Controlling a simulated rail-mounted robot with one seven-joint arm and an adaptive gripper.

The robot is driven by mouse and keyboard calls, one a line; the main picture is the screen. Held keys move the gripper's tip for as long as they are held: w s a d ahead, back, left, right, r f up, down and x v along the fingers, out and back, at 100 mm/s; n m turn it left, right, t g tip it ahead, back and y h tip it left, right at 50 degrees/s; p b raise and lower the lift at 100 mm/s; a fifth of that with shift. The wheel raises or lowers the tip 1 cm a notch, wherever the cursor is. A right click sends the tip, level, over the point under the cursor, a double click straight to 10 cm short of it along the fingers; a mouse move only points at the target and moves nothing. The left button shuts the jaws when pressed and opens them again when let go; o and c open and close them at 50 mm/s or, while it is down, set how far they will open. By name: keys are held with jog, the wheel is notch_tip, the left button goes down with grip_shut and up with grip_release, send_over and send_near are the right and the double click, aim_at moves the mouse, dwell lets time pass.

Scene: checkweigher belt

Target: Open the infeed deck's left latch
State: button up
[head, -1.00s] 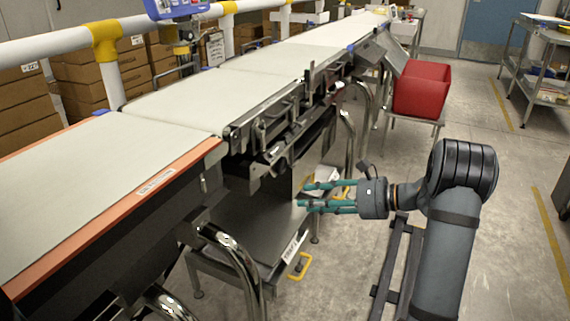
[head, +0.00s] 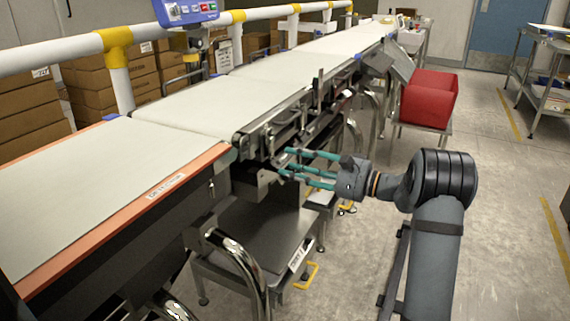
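The deck with orange edges (head: 110,215) fills the left of the head view, with a white label on its near edge. A small dark fitting (head: 211,187) shows on its end face, below the corner; I cannot tell whether it is the left latch. My gripper (head: 284,162) has teal fingers spread apart with nothing between them. It points left, with its fingertips in front of the metal frame under the belt, right of the deck's corner. I cannot tell whether the tips touch that frame.
The belt's side frame (head: 262,135) has protruding brackets. A curved chrome leg (head: 240,262) stands in front. A red bin (head: 428,97) stands behind my arm.

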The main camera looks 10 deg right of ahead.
jog(key=shift+x, duration=1.45)
jog(key=shift+c, duration=0.8)
jog(key=c, duration=0.8)
jog(key=shift+r, duration=0.1)
grip_shut()
